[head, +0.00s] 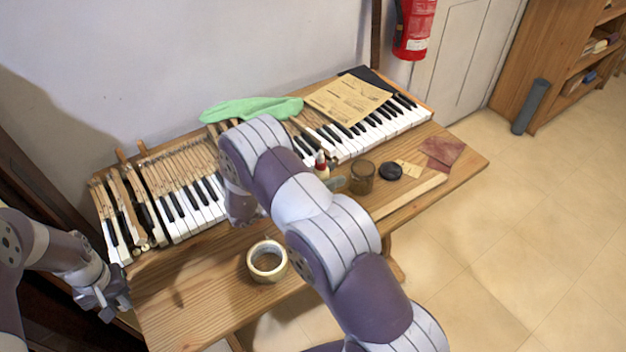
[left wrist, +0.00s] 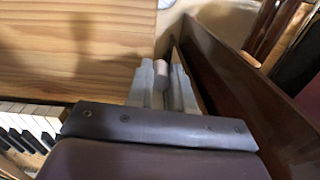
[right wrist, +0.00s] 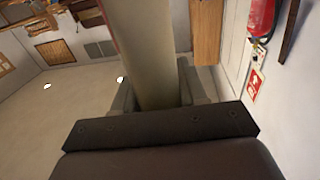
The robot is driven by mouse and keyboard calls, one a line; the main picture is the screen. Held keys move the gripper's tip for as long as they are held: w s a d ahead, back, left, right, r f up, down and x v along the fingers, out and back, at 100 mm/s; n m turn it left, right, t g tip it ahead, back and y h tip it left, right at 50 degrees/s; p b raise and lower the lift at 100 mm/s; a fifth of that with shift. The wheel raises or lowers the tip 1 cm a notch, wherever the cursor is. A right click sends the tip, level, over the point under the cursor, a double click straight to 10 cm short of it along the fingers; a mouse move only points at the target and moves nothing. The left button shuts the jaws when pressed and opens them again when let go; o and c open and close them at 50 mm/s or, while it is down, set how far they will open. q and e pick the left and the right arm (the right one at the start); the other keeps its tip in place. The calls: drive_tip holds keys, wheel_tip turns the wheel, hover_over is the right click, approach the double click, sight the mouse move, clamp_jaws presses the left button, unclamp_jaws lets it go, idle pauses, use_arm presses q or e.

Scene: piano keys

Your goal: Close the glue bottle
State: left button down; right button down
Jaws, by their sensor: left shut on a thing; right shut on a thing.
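The small glue bottle (head: 322,166), pale with a red tip, stands upright in front of the piano keys in the head view, partly hidden by my right arm. My right gripper (right wrist: 156,92) is shut on a pale cylindrical body that fills the middle of the right wrist view, apparently this bottle. In the head view my right gripper is mostly hidden behind the arm. My left gripper (head: 115,300) is beyond the table's left edge, well apart from the bottle. In the left wrist view its fingers are shut on a small pale pinkish piece (left wrist: 162,74), apparently the cap.
A tape roll (head: 267,261) lies on the wooden table (head: 200,300). A brown jar (head: 362,177), a black round thing (head: 391,171) and sandpaper (head: 442,152) are right of the bottle. Keys (head: 185,205) and a green cloth (head: 250,108) lie behind. The table's front left is bare.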

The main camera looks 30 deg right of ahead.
drive_tip(key=s+d+r, duration=0.3)
drive_tip(key=s+r, duration=0.1)
drive_tip(key=s, duration=0.2)
drive_tip(key=shift+s, duration=0.2)
drive_tip(key=shift+r, duration=0.1)
drive_tip(key=c, duration=1.2)
unclamp_jaws()
clamp_jaws()
